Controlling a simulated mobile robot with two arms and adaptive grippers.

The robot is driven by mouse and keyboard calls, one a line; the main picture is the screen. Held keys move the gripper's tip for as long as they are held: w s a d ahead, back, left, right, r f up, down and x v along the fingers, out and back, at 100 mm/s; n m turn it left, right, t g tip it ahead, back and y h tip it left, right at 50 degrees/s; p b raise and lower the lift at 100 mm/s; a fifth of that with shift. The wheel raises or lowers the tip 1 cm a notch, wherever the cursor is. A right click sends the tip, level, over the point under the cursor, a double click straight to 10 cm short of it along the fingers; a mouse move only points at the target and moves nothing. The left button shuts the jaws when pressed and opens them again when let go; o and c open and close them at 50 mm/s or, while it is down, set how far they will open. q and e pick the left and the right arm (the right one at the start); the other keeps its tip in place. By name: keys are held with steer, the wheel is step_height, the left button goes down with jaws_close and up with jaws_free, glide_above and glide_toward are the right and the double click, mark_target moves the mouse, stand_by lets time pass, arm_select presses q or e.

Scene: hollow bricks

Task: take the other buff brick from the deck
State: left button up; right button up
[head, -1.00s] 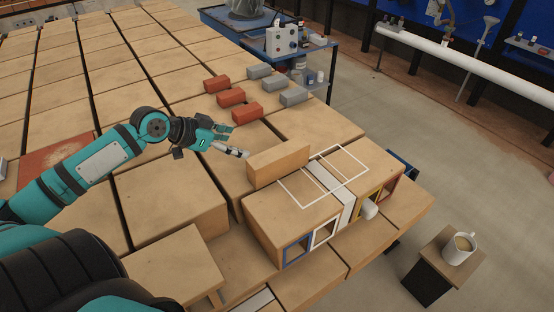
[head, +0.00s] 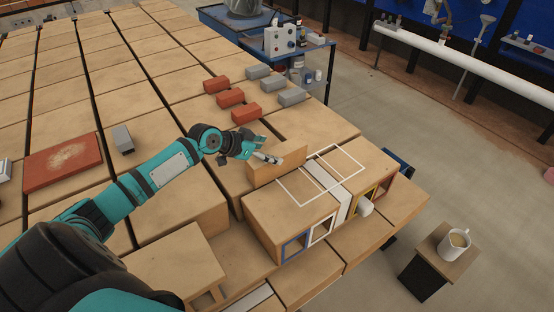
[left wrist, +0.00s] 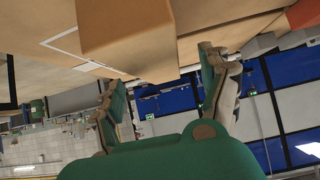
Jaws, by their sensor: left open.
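A long plain buff block (head: 285,160) stands on the deck (head: 262,212), along the far left side of a white outline. It is the only buff brick-like piece I can pick out, and I see no hollow in it. My left gripper (head: 266,158) is open and empty at the block's left part, overlapping it in the head view. In the left wrist view the block (left wrist: 125,35) fills the upper middle, ahead of the open fingers (left wrist: 162,72). I cannot tell whether they touch it. My right gripper is not in view.
Several red bricks (head: 230,98) and grey bricks (head: 292,97) lie farther back. A grey block (head: 122,139) and a red slab (head: 62,162) are at the left. Colour-framed openings (head: 294,247) face the front. A mug (head: 454,243) stands on a separate stand at right.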

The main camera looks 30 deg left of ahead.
mark_target(277, 151)
arm_select(q)
steer(key=p+x, duration=0.1)
steer(key=x, duration=0.3)
steer(key=shift+w+d+r, duration=0.1)
steer(key=shift+w+d, duration=0.05)
steer(key=shift+d, duration=0.05)
steer(key=c, duration=0.3)
jaws_close()
steer(key=shift+r, duration=0.1)
